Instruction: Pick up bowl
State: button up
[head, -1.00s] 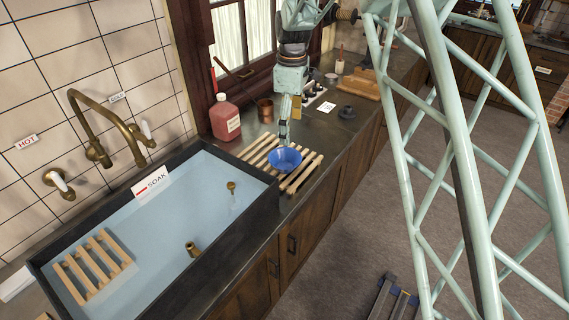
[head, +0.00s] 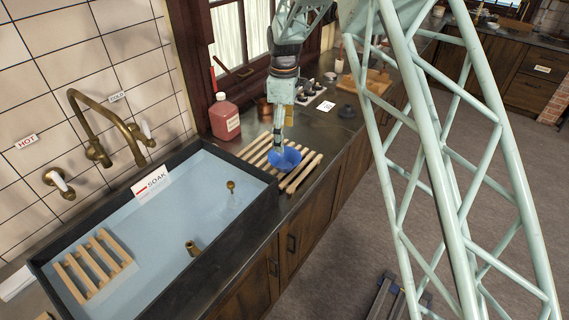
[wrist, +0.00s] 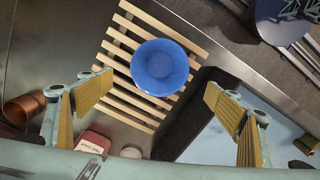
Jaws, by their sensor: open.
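A blue bowl (head: 285,159) sits on a slatted wooden rack (head: 301,178) on the counter, right of the sink. My gripper (head: 279,138) hangs over the left part of the bowl in the head view and hides some of it. In the wrist view the bowl (wrist: 160,67) lies on the slats, above and between my open gripper's (wrist: 163,102) two spread fingers. The fingers do not touch it there, and nothing is between them.
A black-edged sink (head: 170,215) holds water and a second wooden rack (head: 93,265). A pink-red bottle (head: 225,120) and a copper cup (wrist: 22,107) stand near the rack. A brass tap (head: 110,125) rises over the sink. Dark cabinets and open floor lie right of the counter.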

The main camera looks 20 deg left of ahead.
send_over(285, 166)
jog(key=shift+s+a+f, duration=0.1)
jog(key=shift+f, duration=1.65)
jog(key=shift+s+a+f, duration=0.1)
jog(key=shift+f, duration=1.6)
jog(key=shift+f, duration=0.1)
jog(key=shift+d+f, duration=0.15)
jog(key=shift+f, duration=2.35)
jog(key=shift+c, duration=0.5)
jog(key=c, duration=1)
